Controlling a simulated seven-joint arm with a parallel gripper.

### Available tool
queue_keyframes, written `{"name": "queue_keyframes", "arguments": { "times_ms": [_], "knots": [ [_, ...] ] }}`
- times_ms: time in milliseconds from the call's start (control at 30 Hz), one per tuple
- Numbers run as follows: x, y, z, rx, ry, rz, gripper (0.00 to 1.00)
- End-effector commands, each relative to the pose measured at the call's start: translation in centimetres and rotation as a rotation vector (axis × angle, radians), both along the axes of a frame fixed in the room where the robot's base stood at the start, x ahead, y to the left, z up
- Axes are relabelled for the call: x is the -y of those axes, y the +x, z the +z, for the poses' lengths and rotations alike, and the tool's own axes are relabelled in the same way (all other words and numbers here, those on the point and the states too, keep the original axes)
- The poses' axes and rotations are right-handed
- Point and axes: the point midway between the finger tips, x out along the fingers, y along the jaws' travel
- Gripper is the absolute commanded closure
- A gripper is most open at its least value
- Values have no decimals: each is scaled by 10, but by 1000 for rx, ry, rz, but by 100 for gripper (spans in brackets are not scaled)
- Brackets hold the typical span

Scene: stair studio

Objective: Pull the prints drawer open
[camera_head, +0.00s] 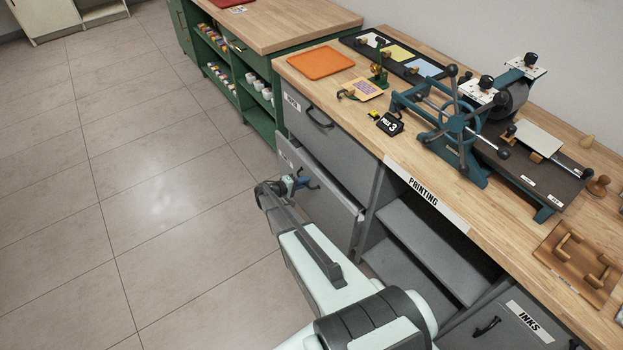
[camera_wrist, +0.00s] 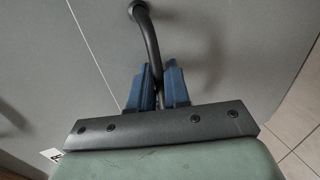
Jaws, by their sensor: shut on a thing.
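A grey drawer front (camera_head: 335,215) is on the cabinet under the printing bench, below another grey drawer (camera_head: 330,140). Its small label (camera_head: 285,160) is too small to read, so I cannot confirm it says prints. The lower drawer front appears to stand out a little from the cabinet, with its top edge showing. My gripper (camera_head: 290,183) is at this front, shut on its dark bar handle. In the wrist view the blue fingers (camera_wrist: 157,88) close on both sides of the curved dark handle (camera_wrist: 150,40). The drawer's inside is hidden.
The wooden bench top (camera_head: 335,95) above carries a blue press (camera_head: 455,123), an orange tray (camera_head: 320,61) and small tools. Open grey shelving (camera_head: 425,240) is right of the drawer. A green shelf unit (camera_head: 262,125) stands behind. The tiled floor (camera_head: 150,200) to the left is clear.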

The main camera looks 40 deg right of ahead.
Motion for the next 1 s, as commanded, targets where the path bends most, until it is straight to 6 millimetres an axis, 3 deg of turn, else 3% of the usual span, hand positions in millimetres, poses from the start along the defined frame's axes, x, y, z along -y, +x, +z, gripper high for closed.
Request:
{"name": "queue_keyframes", "arguments": {
  "times_ms": [33,600,800,1000],
  "knots": [
    [-18,0,0,-2,2,6,100],
    [-208,1,-1,-3,2,7,100],
    [-269,1,-1,-3,1,6,100],
    [-316,1,-2,-4,2,4,100]
  ]
}}
